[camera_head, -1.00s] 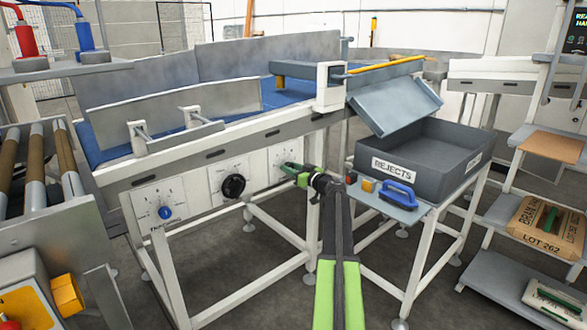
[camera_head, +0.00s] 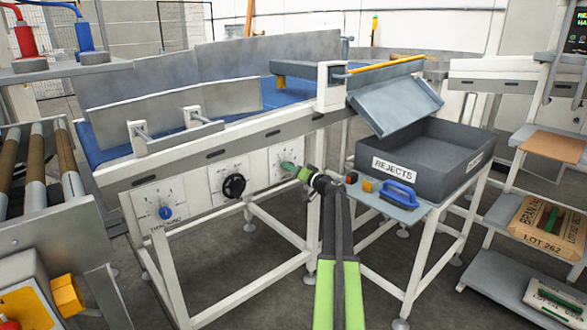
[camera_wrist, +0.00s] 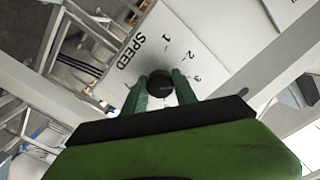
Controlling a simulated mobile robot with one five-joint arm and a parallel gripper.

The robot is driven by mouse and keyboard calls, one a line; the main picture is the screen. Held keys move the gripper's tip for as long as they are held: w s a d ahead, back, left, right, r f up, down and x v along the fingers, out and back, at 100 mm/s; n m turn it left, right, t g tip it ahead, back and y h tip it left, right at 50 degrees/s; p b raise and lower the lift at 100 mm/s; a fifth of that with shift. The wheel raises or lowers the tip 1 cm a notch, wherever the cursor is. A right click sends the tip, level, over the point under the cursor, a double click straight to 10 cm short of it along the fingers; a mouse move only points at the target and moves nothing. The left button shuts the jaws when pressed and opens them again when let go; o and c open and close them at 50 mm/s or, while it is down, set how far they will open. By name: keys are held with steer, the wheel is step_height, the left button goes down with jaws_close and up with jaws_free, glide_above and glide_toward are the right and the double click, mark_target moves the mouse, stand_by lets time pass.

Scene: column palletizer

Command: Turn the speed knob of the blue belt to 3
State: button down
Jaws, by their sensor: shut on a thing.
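The speed knob (camera_wrist: 160,84) is small, round and dark, on a white panel marked SPEED with the numbers 1, 2 and 3. My gripper (camera_wrist: 161,88) has its green fingers on either side of the knob, shut on it. In the head view my gripper (camera_head: 288,166) reaches the rightmost panel (camera_head: 282,157) under the blue belt (camera_head: 277,97) and hides the knob there. The knob's pointer does not show clearly, so I cannot tell which number it is set to.
Left of my gripper are a black knob (camera_head: 234,186) and a blue knob (camera_head: 166,213) on their own panels. At right, a shelf with a blue-handled tool (camera_head: 399,195) and the grey REJECTS bin (camera_head: 420,165) stand close to my arm. Frame legs stand below.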

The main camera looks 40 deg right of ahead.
steer(key=shift+s+f+m, duration=0.1)
steer(key=shift+m, duration=0.4)
steer(key=c, duration=1)
jaws_free()
steer(key=s+a, duration=0.1)
steer(key=s, duration=1.6)
steer(key=shift+a, duration=0.2)
steer(key=shift+s, duration=0.1)
